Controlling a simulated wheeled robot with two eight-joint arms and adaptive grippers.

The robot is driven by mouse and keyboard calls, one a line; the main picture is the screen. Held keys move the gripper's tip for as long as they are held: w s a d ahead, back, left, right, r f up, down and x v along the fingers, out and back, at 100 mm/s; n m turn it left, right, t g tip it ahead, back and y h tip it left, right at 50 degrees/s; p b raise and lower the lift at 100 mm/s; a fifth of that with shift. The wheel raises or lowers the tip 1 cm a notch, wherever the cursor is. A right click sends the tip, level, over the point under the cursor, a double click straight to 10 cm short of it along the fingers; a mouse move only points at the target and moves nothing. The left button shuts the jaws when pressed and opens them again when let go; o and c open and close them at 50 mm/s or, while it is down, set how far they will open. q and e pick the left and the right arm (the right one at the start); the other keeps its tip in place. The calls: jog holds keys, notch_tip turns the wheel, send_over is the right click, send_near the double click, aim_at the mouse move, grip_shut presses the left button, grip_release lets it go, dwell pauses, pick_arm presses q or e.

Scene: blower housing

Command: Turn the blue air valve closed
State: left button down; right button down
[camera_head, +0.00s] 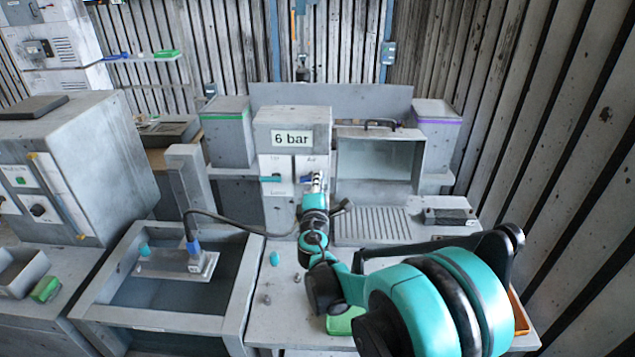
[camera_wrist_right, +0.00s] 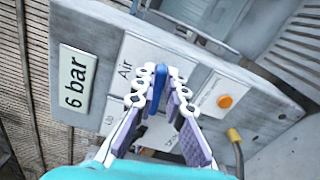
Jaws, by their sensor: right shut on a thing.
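The blue air valve (camera_head: 305,179) is on the front of the grey box marked "6 bar" (camera_head: 291,138), under the "Air" label. In the right wrist view its blue handle (camera_wrist_right: 157,88) stands between the fingers, lined up along them. My right gripper (camera_head: 317,182) reaches the panel and is shut on this handle; in the right wrist view its fingertips (camera_wrist_right: 161,80) lie on both sides of it. The valve's base is partly hidden by the fingers. My left gripper is not in view.
A teal handle (camera_head: 270,179) sits on the panel left of the valve. An orange button (camera_wrist_right: 225,101) is close beside the fingers. A black cable (camera_head: 240,229) runs from a plate in the left basin (camera_head: 228,290). A glass-fronted chamber (camera_head: 376,162) stands right of the box.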

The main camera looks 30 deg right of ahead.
jog(key=shift+f+m, duration=0.25)
jog(key=shift+m, duration=0.75)
jog(key=c, duration=1.6)
grip_release()
jog(key=v, duration=1.2)
jog(key=shift+s+d, duration=0.1)
